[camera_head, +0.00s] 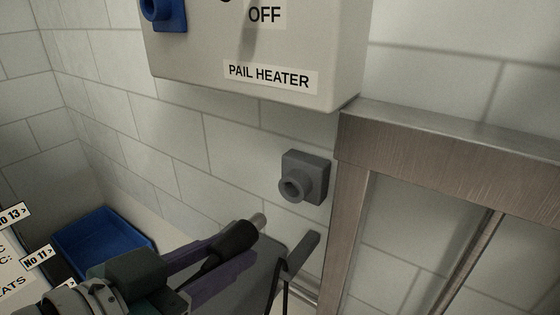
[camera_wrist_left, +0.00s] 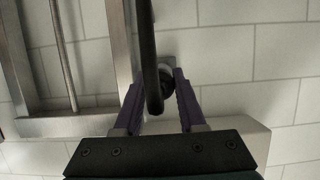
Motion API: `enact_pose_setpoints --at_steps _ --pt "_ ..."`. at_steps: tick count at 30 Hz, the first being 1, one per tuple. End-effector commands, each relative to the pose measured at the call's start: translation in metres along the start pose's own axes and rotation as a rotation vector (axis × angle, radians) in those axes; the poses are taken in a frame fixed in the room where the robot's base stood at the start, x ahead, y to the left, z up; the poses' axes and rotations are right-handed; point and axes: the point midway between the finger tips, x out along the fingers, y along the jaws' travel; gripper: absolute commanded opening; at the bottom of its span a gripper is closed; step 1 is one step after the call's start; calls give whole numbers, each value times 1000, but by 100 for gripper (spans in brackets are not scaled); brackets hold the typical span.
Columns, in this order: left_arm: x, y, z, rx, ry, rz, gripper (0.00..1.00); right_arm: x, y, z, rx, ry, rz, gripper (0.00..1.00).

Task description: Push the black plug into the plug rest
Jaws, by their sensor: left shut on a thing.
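My left gripper (camera_head: 236,248) comes in from the lower left with dark purple fingers, shut on the black plug (camera_head: 232,241). The plug's pale metal tip points up and right. The grey plug rest (camera_head: 303,178), a square block with a round open mouth, is on the tiled wall. The plug is below and left of it in the head view, apart from it. In the left wrist view the plug (camera_wrist_left: 168,84) sits between the fingers (camera_wrist_left: 158,98), partly hidden by its black cable (camera_wrist_left: 149,45). The rest's edge (camera_wrist_left: 189,66) shows behind. My right gripper is not in view.
A pale box labelled PAIL HEATER (camera_head: 210,55) with a blue socket (camera_head: 165,14) hangs above. A metal frame (camera_head: 352,220) stands right of the plug rest. A grey bracket (camera_head: 302,254) with a black cable is below. A blue tray (camera_head: 105,245) is at lower left.

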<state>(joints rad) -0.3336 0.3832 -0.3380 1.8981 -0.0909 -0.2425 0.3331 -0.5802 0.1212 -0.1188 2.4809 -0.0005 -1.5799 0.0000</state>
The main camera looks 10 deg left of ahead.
Motion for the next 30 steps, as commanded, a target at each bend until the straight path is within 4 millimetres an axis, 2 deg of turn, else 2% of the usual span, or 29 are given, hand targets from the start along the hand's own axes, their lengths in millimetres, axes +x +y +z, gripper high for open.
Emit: enact_pose_setpoints --at_steps 14,30 --pt "-2 0 0 -7 2 1 0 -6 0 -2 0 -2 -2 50" --pt "51 0 -18 -5 4 1 0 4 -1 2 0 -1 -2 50"
